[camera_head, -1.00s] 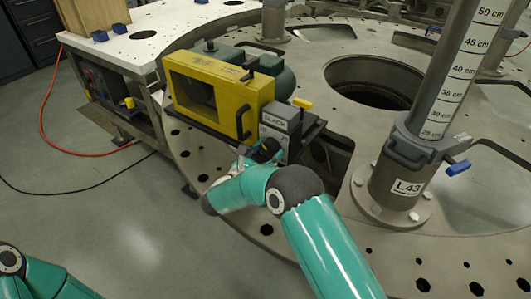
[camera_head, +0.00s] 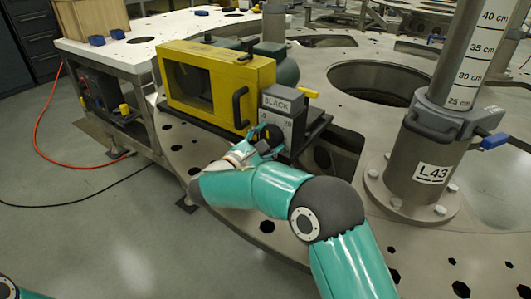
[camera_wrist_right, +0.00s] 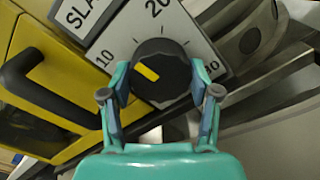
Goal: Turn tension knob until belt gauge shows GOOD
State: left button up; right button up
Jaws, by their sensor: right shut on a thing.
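The tension knob (camera_wrist_right: 170,90) is round and black with a yellow pointer mark. In the right wrist view the mark points left and slightly up, toward the 10 on the dial. The fingers of my right gripper (camera_wrist_right: 161,82) are shut on the knob, one on each side. In the head view the knob (camera_head: 266,137) is partly hidden by this gripper (camera_head: 254,147). The belt gauge (camera_head: 283,103) above it reads SLACK; its sign is cut off in the wrist view (camera_wrist_right: 82,12). My left gripper is out of view.
The yellow guard (camera_head: 215,82) with a black handle (camera_head: 240,107) stands left of the gauge. A yellow lever (camera_head: 309,93) sticks out at its right. The post marked L43 (camera_head: 425,165) stands further right on the round plate (camera_head: 180,150).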

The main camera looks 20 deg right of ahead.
jog(key=shift+d+f+m+b, duration=0.1)
jog(key=shift+d+m+b, duration=0.05)
jog(key=shift+m+b, duration=0.4)
jog(key=o, duration=1.2)
jog(key=shift+s+a, duration=0.25)
jog(key=shift+a, duration=0.15)
jog(key=v, duration=1)
jog(key=shift+s+a, duration=0.15)
jog(key=shift+a, duration=0.15)
jog(key=shift+s+a, duration=0.1)
jog(key=shift+s, duration=0.05)
